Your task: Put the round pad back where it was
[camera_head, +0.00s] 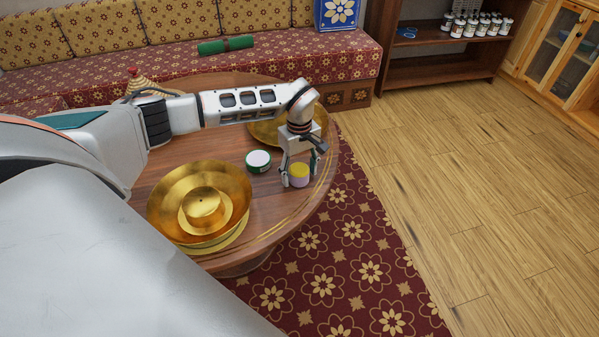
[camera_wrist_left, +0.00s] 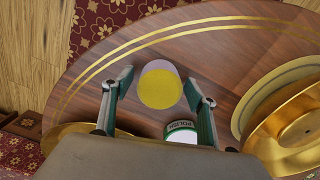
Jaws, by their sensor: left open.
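The round pad (camera_head: 299,176), a short cylinder with a yellow face and a pale lilac side, is at the right part of the round wooden table (camera_head: 160,174). My left gripper (camera_head: 297,181) points down at it with open fingers. In the left wrist view the pad (camera_wrist_left: 160,88) shows between the two open fingertips (camera_wrist_left: 158,78), with a gap on the right; I cannot tell whether the left finger touches it. A green polish tin (camera_head: 258,161) with a white top stands left of the pad. It also shows in the wrist view (camera_wrist_left: 181,131). My right gripper is not in view.
A large golden bowl (camera_head: 170,200) sits at the table's front left. A golden tray (camera_head: 262,132) lies behind the gripper, partly hidden by my arm. A ringed cone (camera_head: 140,86) stands at the back. The table's right edge is close to the pad.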

